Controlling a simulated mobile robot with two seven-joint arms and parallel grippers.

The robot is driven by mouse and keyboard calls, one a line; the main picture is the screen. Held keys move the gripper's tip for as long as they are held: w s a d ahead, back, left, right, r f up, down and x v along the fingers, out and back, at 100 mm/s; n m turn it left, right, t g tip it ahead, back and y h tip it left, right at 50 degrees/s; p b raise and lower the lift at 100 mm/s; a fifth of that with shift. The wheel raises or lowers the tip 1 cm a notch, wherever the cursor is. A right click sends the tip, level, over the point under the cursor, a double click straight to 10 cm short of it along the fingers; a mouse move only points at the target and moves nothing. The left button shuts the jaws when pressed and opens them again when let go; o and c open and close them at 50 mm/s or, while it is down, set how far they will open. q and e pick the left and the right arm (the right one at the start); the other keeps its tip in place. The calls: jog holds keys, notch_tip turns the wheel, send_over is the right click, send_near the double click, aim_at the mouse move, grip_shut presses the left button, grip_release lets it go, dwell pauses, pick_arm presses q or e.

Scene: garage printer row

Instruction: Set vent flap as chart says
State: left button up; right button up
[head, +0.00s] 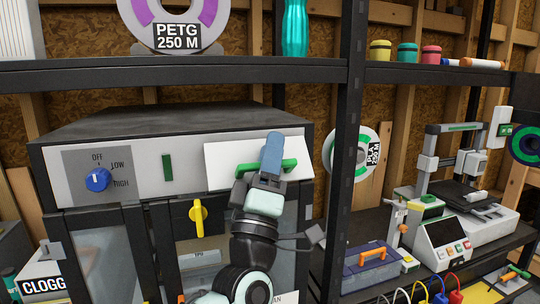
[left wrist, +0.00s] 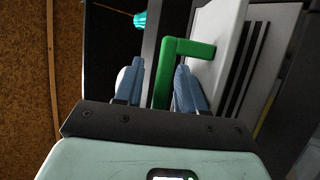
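The vent flap (head: 228,165) is a white plate at the upper right of the dark enclosure's front, with a green handle (head: 289,165). In the left wrist view the flap (left wrist: 222,40) stands out at an angle from a panel with dark slots (left wrist: 252,70). My left gripper (head: 272,150) is at the handle and hides part of it in the head view. In the left wrist view its blue fingers (left wrist: 158,88) are apart, one on each side of the green handle (left wrist: 164,75), with a gap at the left finger. My right gripper is not in view. I cannot make out the chart.
A blue knob (head: 98,180) marked OFF, LOW, HIGH and a yellow latch (head: 198,216) are on the enclosure front. A shelf (head: 180,72) runs above it, and a dark post (head: 346,150) stands to its right. A printer (head: 445,235) stands farther right.

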pick_arm(q)
jog(key=shift+s+a+f, duration=0.15)
jog(key=shift+s+f, duration=0.2)
jog(key=shift+f, duration=0.05)
jog(key=b+v, duration=0.3)
jog(key=v, duration=0.9)
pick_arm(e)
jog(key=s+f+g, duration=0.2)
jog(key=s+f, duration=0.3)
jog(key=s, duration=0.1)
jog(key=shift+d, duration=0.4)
pick_arm(q)
jog(key=shift+s+f, duration=0.1)
